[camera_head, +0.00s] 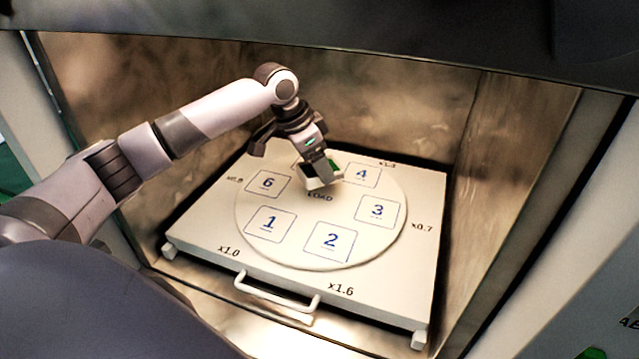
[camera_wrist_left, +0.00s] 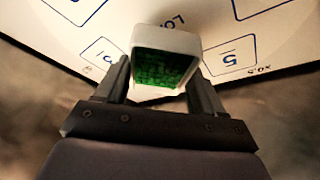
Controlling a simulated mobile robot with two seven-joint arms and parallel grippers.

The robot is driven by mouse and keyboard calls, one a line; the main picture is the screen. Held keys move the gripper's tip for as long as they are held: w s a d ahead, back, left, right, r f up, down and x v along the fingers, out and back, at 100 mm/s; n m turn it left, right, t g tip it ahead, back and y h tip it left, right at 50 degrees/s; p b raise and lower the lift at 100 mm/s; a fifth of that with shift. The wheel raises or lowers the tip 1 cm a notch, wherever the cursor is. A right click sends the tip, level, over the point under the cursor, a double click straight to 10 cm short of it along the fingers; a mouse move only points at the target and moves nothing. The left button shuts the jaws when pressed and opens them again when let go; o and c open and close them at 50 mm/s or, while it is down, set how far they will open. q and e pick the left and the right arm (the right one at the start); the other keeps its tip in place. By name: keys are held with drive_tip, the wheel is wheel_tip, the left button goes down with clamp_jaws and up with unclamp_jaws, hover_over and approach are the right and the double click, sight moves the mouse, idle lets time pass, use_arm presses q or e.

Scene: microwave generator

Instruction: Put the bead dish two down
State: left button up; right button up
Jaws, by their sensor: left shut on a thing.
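The bead dish (camera_head: 322,178) is a small white square dish with green contents. My left gripper (camera_head: 318,166) is shut on it, over the far side of the round turntable (camera_head: 300,250). In the left wrist view the dish (camera_wrist_left: 165,42) sits between the two fingers of my left gripper (camera_wrist_left: 160,85), with green beads showing inside. I cannot tell whether the dish touches the turntable. My right gripper is not in view.
The turntable lies on a white tray (camera_head: 400,280) with a front handle (camera_head: 277,297) and printed multipliers around it. Metal chamber walls (camera_head: 520,170) close in on the sides and back. Squares 1 (camera_head: 270,223), 3 (camera_head: 378,211) and 6 (camera_head: 268,184) are bare.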

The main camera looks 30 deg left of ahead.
use_arm(q)
drive_tip(key=shift+f, duration=2.7)
drive_tip(key=shift+f, duration=0.1)
drive_tip(key=o, duration=1.2)
drive_tip(key=v, duration=1.2)
